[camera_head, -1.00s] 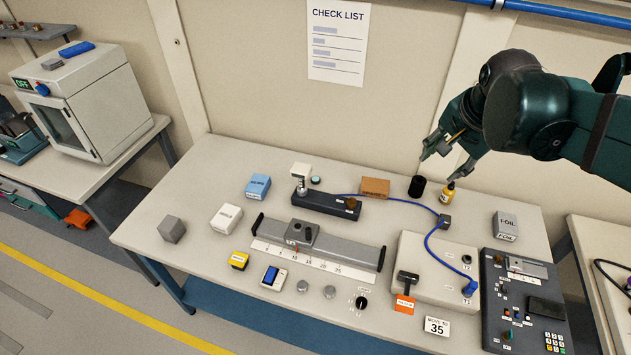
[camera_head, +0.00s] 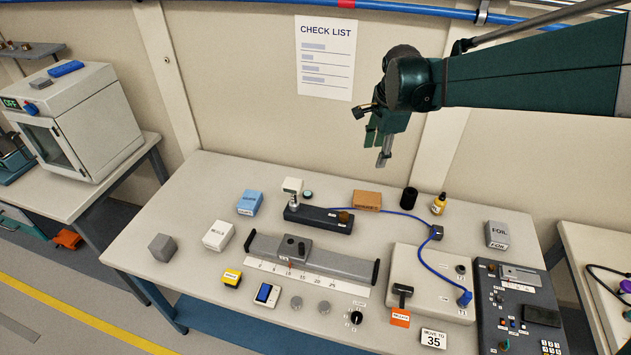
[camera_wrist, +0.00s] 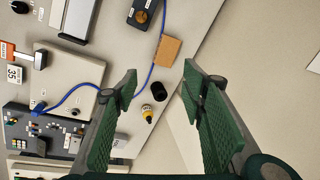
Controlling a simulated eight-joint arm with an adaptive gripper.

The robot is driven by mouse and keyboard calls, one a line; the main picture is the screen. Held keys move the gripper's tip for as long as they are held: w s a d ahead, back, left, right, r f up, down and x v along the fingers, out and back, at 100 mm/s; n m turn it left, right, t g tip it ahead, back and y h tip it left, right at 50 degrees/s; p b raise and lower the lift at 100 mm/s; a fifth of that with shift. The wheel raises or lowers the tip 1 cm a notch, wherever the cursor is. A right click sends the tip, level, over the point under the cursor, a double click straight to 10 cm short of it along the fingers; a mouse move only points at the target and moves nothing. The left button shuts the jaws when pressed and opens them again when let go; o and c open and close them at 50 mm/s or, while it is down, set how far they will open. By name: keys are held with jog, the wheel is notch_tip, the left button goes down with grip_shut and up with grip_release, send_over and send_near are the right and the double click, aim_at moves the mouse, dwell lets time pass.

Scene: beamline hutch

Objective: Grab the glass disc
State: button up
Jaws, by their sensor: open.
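A small round pale-teal disc with a dark rim (camera_head: 308,195), which looks like the glass disc, lies on the table behind the dark bar-shaped instrument (camera_head: 318,218), right of its white head. Two grey round discs, one on the left (camera_head: 296,303) and one on the right (camera_head: 324,307), lie near the front; their material is unclear. My gripper (camera_head: 382,158) hangs empty above the back of the table, right of and well above the teal disc. In the wrist view its fingers (camera_wrist: 158,75) are spread apart with nothing between them. I cannot make out the teal disc there.
Near the back stand a brown block (camera_head: 367,200), a black cylinder (camera_head: 409,198) and a yellow bottle (camera_head: 439,204). A blue cable (camera_head: 400,213) runs to the grey panel box (camera_head: 430,285). A blue box (camera_head: 250,202) and white box (camera_head: 218,235) stand left.

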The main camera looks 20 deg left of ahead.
jog(key=w+a+f+m+g, duration=0.1)
jog(key=w+a+f+m, duration=0.45)
jog(key=a+f, duration=0.7)
jog(key=m+g+h, duration=0.1)
jog(key=m+g, duration=0.1)
jog(key=m, duration=0.1)
send_over(307, 193)
notch_tip(307, 193, down, 12)
jog(key=shift+s+f, duration=0.15)
jog(key=shift+f, duration=0.05)
jog(key=shift+f, duration=0.15)
jog(key=shift+f, duration=1.15)
jog(key=shift+f, duration=0.15)
jog(key=shift+d+f, duration=0.1)
jog(key=shift+f, duration=2.35)
